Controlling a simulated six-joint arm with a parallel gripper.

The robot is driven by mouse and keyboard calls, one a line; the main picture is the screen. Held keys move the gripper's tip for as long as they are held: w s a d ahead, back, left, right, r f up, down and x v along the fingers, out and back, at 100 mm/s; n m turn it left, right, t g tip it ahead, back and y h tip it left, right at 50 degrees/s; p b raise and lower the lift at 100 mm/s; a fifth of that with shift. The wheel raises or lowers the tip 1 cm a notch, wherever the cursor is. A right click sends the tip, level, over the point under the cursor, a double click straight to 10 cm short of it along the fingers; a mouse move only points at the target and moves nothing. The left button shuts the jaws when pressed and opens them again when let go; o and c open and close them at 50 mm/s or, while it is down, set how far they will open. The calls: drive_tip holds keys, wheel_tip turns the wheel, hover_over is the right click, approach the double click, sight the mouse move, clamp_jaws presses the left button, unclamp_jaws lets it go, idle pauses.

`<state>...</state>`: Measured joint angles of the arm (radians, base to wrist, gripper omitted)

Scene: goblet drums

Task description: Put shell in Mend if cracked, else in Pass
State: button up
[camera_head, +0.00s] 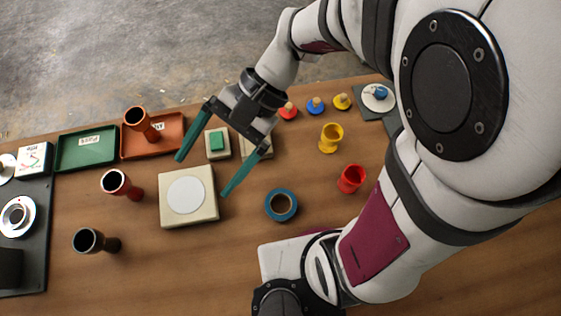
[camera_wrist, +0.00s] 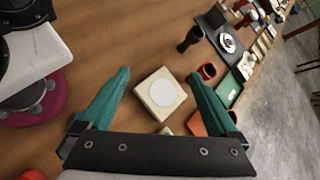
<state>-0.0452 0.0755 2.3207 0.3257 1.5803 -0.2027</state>
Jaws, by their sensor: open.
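Three goblet-shaped shells stand to the left: an orange-brown one (camera_head: 153,132) in the orange tray (camera_head: 174,146), a red-brown one (camera_head: 136,193) and a dark one (camera_head: 112,244) on the table. No crack can be made out on any of them at this size. The green tray (camera_head: 72,154) carries a "Pass" label; the orange tray's label is partly hidden. My gripper (camera_head: 201,176) is open and empty above a cream block with a white disc (camera_head: 188,195). In the wrist view this block (camera_wrist: 162,95) shows between the fingers, beside the red-brown shell (camera_wrist: 207,72).
A green-button block (camera_head: 217,142) and a partly hidden cream block (camera_head: 248,150) stand behind my gripper. A blue ring (camera_head: 281,205), yellow cup (camera_head: 330,139) and red cup (camera_head: 352,179) are to the right. A dark panel (camera_head: 38,255) lies far left. The front middle table is clear.

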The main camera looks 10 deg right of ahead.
drive_tip(key=s+d+n+t+h, duration=0.1)
drive_tip(key=s+d+t+h, duration=0.1)
drive_tip(key=d, duration=0.4)
drive_tip(key=s+d+n+t+h, duration=0.1)
drive_tip(key=s+d+t+h, duration=0.1)
drive_tip(key=d+h, duration=0.3)
drive_tip(key=shift+s+d+f, duration=0.45)
drive_tip(key=shift+s+d, duration=0.25)
drive_tip(key=shift+d, duration=0.3)
